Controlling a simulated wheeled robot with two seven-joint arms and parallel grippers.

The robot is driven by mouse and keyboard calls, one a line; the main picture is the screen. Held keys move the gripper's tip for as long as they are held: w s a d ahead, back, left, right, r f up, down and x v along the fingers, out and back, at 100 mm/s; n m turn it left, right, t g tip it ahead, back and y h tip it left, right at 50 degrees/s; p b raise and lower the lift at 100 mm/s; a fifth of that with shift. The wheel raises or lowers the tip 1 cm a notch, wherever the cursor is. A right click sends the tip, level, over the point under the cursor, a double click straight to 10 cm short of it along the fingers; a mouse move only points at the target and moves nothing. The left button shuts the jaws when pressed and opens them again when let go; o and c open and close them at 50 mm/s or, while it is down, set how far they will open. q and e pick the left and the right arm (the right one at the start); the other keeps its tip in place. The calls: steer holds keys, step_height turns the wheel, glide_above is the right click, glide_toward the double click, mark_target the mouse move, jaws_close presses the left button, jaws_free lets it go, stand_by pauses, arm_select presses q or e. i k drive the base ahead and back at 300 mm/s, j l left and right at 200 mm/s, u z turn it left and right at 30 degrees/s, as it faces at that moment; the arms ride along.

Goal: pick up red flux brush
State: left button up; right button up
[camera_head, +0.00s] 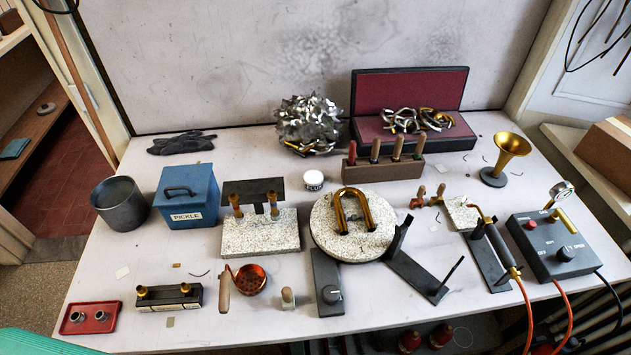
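A red-handled tool (352,153), which looks like the red flux brush, stands upright at the left end of a brown wooden rack (384,172) toward the back of the bench. Its lower end is hidden in the rack. Neither of my grippers shows in the head view.
A red-lined case (411,90) stands behind the rack. A small white jar (313,180) is left of it; a round speckled slab (322,226) with a brass U-tube (341,213) is in front. A brass horn bell (511,147) is right. The bench front is cluttered.

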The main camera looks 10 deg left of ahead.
mark_target(352, 150)
steer(key=k+l+u, duration=0.15)
steer(key=l+u, duration=0.15)
steer(key=u, duration=0.2)
steer(key=k+l+u, duration=0.2)
steer(key=u, duration=0.3)
